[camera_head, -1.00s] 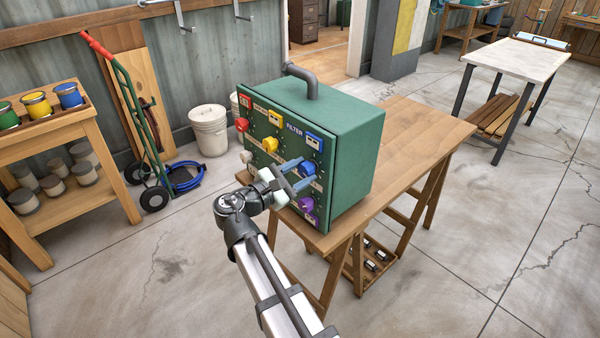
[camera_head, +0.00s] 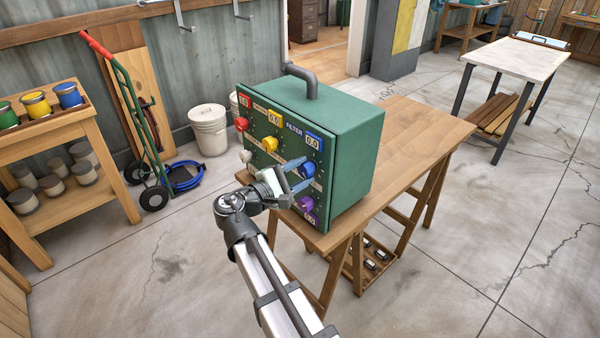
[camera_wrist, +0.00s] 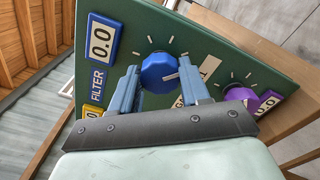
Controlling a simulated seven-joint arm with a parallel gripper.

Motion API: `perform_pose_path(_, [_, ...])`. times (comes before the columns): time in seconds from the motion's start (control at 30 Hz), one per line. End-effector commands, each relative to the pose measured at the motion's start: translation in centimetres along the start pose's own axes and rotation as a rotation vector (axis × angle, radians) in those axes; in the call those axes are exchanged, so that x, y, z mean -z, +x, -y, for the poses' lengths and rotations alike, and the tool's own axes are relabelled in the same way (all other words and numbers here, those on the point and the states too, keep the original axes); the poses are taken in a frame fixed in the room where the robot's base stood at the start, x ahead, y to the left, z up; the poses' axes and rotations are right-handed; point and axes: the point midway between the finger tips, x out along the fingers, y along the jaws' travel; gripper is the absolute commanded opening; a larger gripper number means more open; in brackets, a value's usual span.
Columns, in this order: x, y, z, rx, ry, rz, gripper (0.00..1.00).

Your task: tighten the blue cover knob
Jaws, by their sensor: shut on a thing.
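The blue knob (camera_head: 308,167) is on the front panel of a green box (camera_head: 338,150). The wrist view shows the knob (camera_wrist: 157,70) close up, with a white mark pointing right and white ticks around it. My gripper (camera_head: 301,174) is at the panel, and its two blue-grey fingers stand on either side of the knob, shut on it. The knob's lower edge is partly hidden by my fingers. A blue-framed display (camera_wrist: 101,40) near it reads 0.0, with the word FILTER beside it.
A red knob (camera_head: 241,124), a yellow knob (camera_head: 269,144), a white knob (camera_head: 246,156) and a purple knob (camera_head: 306,204) share the panel. The purple one is close to my gripper. The box stands on a wooden table (camera_head: 428,138). A hand truck (camera_head: 137,115) stands behind left.

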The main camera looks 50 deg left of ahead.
Motion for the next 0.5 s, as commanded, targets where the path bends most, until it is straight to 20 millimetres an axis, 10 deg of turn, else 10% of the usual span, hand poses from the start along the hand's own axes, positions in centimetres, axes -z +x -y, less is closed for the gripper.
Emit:
perform_pose_path(0.23, [-0.02,0.0,0.02,0.0,-0.001,0.001,0.15])
perform_pose_path(0.27, [-0.02,0.0,0.02,0.0,-0.001,0.001,0.47])
perform_pose_path(0.5, [-0.01,0.0,0.01,0.0,-0.001,0.0,0.7])
